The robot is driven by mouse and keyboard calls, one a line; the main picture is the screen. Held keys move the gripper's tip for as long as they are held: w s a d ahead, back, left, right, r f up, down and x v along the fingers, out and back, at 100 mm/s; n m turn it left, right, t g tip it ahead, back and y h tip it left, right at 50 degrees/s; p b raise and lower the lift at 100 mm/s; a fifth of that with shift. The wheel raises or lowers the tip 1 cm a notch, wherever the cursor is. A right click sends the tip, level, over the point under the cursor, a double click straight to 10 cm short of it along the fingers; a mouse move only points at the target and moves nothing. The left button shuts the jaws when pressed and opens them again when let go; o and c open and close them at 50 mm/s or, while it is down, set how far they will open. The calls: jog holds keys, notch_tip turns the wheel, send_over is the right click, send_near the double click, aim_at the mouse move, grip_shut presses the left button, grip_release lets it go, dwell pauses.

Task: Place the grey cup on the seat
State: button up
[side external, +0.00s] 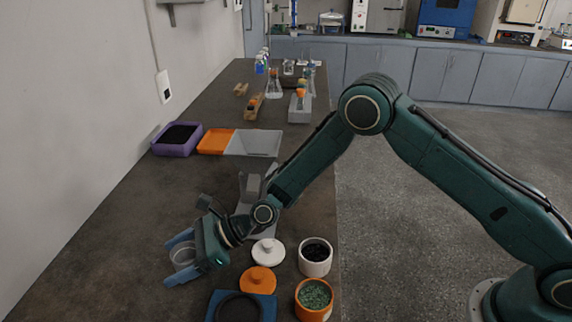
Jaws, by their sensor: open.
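A grey stand (250,186) is partly hidden behind my arm; I cannot tell which of these is the seat.
A white lid (268,252), an orange lid (258,280), a white jar with black contents (316,268) and an orange jar with green granules (313,311) stand right of my gripper. The table's left side is clear.

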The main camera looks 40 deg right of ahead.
jog(key=shift+c, duration=0.3)
jog(key=c, duration=1.1)
jog(key=shift+r, duration=0.2)
notch_tip(320, 180, up, 20)
jog(key=shift+f, duration=0.15)
